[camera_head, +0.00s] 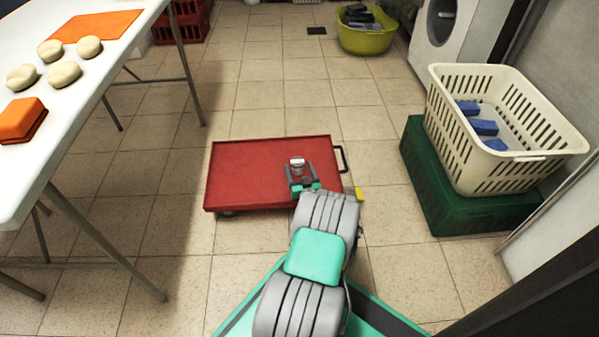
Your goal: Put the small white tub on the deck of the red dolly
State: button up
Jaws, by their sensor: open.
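The red dolly (245,173) stands on the tiled floor in the middle of the view, with a dark handle at its right end. The small white tub (297,165) is upright over the right part of the dolly's deck and appears to stand on it. My gripper (299,174) is open, its two fingers on either side of the tub. My wrist and arm reach in from below and cover the dolly's front right part. I cannot tell whether the fingers touch the tub.
A white table (72,88) with several round buns (64,74) and an orange mat (97,25) is at left. At right a cream basket (470,130) with blue blocks stands on a green crate (425,180). A yellow-green tub (366,40) is at the back. Floor behind the dolly is clear.

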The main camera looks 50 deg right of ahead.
jog(key=shift+s+r, duration=0.15)
jog(key=shift+r, duration=0.05)
jog(key=p+v, duration=0.4)
jog(key=v, duration=0.7)
jog(key=shift+s+a, duration=0.25)
jog(key=shift+a, duration=0.05)
jog(key=w+a+r+n+t+y, duration=0.1)
jog(key=w+r+n+y, duration=0.25)
jog(key=w, duration=0.35)
jog(key=w+a+r+n+t+y, duration=0.1)
jog(key=w+a+r+n+y, duration=0.2)
jog(key=w, duration=0.4)
jog(key=w+a+r+n+g+y, duration=0.45)
jog(key=w+a+r+y, duration=0.25)
jog(key=w+a+r, duration=0.6)
jog(key=s+a+r+g, duration=0.4)
jog(key=s+a+r, duration=0.3)
jog(key=a, duration=0.4)
jog(key=s+a+r+g, duration=0.3)
jog(key=s+a+r, duration=0.35)
jog(key=a, duration=0.45)
jog(key=s+a+r+m+g+h, duration=0.1)
jog(key=s+a, duration=0.1)
jog(key=s, duration=0.6)
jog(key=s+a+r+m+g+h, duration=0.1)
jog(key=s+a, duration=0.2)
jog(key=s, duration=0.6)
jog(key=shift+s+r+m+g, duration=0.2)
jog(key=shift+r+m+g, duration=0.1)
jog(key=shift+g, duration=0.05)
